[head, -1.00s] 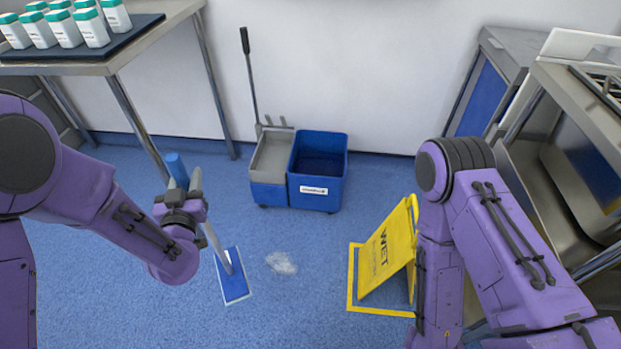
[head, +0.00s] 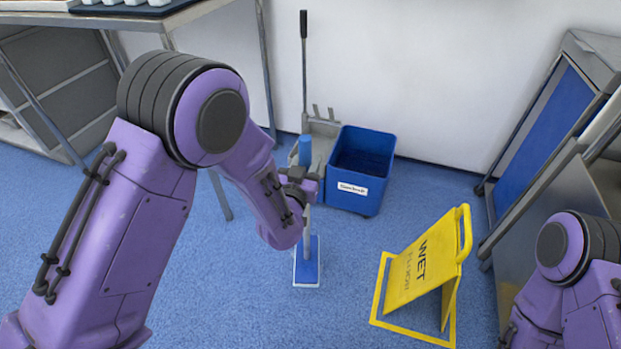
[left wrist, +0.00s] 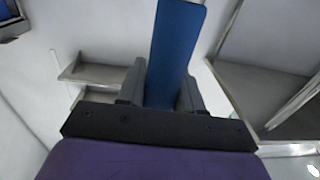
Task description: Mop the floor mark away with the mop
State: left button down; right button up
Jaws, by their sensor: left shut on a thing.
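The mop has a blue grip (head: 305,150), a grey pole and a flat blue head with a pale rim (head: 306,268) that lies on the floor. My left gripper (head: 301,172) is shut on the mop just under the top of its grip. In the left wrist view the blue grip (left wrist: 172,55) stands between the two grey fingers. The pole is nearly upright. The floor mark does not show now; the mop head and my left arm cover part of the floor there. My right arm shows at the lower right, but its gripper is out of view.
A blue mop bucket (head: 352,200) with a grey wringer stands behind the mop by the wall. A steel table (head: 190,18) is at upper left. Blue floor is open in front.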

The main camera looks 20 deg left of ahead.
pick_arm(q)
jog(key=shift+w+d+f, duration=0.15)
jog(key=shift+f, duration=0.25)
jog(key=shift+r, duration=0.15)
pick_arm(e)
jog(key=shift+f, duration=0.3)
jog(key=shift+r, duration=0.1)
